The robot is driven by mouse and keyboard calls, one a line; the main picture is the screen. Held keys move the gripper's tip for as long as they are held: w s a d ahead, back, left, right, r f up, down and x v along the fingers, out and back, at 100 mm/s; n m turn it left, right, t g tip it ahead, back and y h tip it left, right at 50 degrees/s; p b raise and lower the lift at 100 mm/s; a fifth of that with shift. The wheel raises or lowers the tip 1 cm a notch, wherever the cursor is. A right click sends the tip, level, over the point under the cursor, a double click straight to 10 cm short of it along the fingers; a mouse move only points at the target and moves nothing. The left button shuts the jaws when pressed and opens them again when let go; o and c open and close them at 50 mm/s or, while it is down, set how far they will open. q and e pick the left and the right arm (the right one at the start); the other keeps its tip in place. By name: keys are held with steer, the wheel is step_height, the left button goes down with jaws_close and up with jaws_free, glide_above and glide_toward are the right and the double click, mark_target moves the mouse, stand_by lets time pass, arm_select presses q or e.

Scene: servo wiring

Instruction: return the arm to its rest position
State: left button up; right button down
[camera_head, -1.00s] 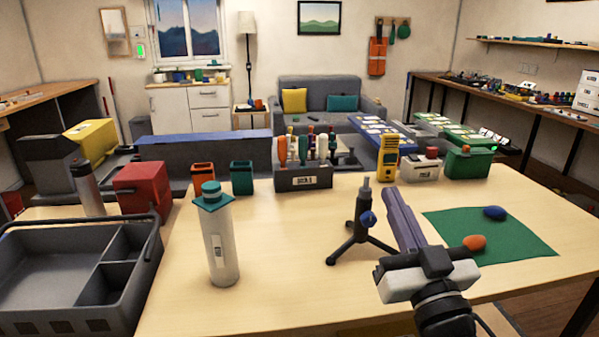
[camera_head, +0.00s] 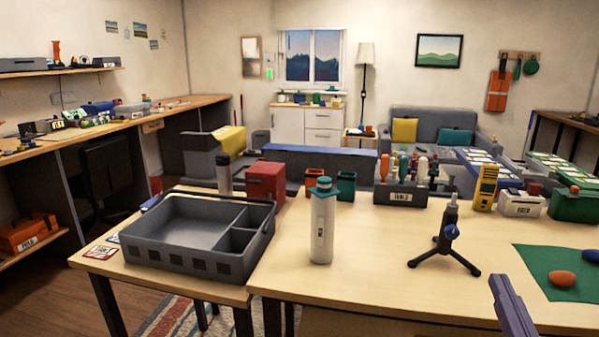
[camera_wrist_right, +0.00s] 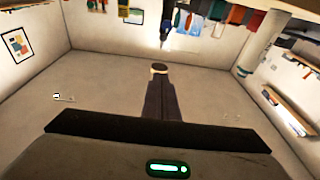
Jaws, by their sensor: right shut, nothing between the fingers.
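My right gripper (camera_head: 512,306) shows at the bottom right of the head view, over the near part of the table. Only its long grey-purple fingers are in view there, and the rest is cut off by the frame edge. In the right wrist view its fingers (camera_wrist_right: 160,95) are together with nothing between them. It stands apart from the small black tripod (camera_head: 446,240) to its upper left. My left gripper is in no view.
A grey divided tray (camera_head: 190,260) and a white bottle with a teal cap (camera_head: 322,225) stand to the left. A green mat (camera_head: 560,285) with an orange egg-shaped piece (camera_head: 562,279) lies at the right. The table's front middle is clear.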

steer(key=a+f+n+g+y, duration=0.1)
steer(key=a+f+g+y, duration=0.2)
steer(key=f, duration=0.9)
steer(key=s+a+f+n+g+y, duration=0.1)
steer(key=s+a+f, duration=0.3)
steer(key=f, duration=0.4)
steer(key=s+a+f+n+g+y+p, duration=0.1)
steer(key=s+a+f+g, duration=0.2)
steer(key=s+f, duration=0.4)
steer(key=s+a+f+n+g+y, duration=0.1)
steer(key=s+a+f+g, duration=0.3)
steer(key=f, duration=0.7)
steer(key=shift+s+a+p, duration=0.3)
steer(key=shift+s, duration=0.9)
